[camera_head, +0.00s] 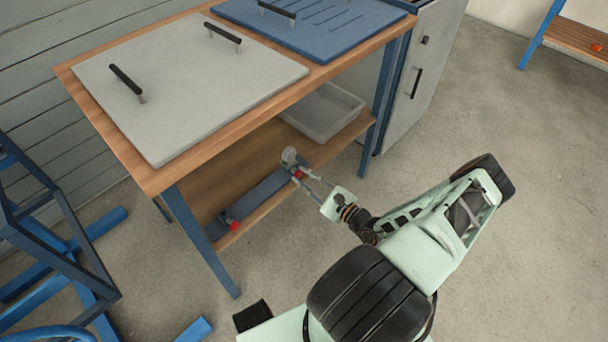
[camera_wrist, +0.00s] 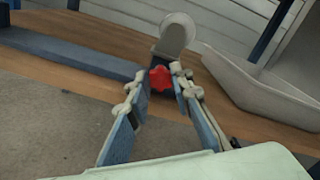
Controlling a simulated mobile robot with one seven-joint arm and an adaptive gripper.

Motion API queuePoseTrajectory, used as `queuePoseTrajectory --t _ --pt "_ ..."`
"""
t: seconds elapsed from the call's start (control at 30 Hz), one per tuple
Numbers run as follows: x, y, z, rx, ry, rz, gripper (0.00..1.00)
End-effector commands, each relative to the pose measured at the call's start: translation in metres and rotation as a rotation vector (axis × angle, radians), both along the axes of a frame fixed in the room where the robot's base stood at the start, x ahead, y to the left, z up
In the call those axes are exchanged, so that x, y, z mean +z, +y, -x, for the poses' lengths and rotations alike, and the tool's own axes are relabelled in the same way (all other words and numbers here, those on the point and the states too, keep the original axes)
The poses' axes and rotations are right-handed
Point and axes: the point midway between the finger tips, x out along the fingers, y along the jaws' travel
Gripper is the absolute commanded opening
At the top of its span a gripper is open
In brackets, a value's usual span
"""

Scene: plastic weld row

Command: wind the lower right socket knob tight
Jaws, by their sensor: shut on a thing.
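The lower right socket knob (camera_head: 298,175) is red and sits at the right end of a long blue-grey base (camera_head: 262,194) on the bench's lower shelf. In the wrist view the red knob (camera_wrist: 161,88) shows between my fingertips, below a pale round disc (camera_wrist: 178,31). My gripper (camera_head: 301,173) reaches in from the front right and is shut on this knob, one finger on each side. The knob's far side is hidden. A second red knob (camera_head: 234,226) is at the base's left end, apart from my gripper.
A grey tray (camera_head: 335,103) stands on the shelf to the right; its wall also shows close to my right finger in the wrist view (camera_wrist: 255,92). The benchtop (camera_head: 165,181) overhangs the shelf. A blue leg (camera_head: 197,233) stands at the front left. Open floor lies in front.

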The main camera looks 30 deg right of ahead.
Motion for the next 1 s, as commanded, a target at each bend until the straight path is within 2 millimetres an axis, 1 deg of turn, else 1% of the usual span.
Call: queuePoseTrajectory --t 0.3,0.73,0.77,0.9,1.0 --pt "0.0008 0.0002 -0.0008 0.000 -0.032 0.083 0.00" --pt "0.0004 0.0004 -0.0009 0.000 -0.034 0.091 0.00" --pt "0.0004 0.0003 -0.0009 0.000 -0.034 0.091 0.21" --pt "0.0003 0.0004 -0.0007 0.000 -0.034 0.091 0.37" --pt "0.0000 0.0003 -0.0004 0.001 -0.034 0.090 0.38"
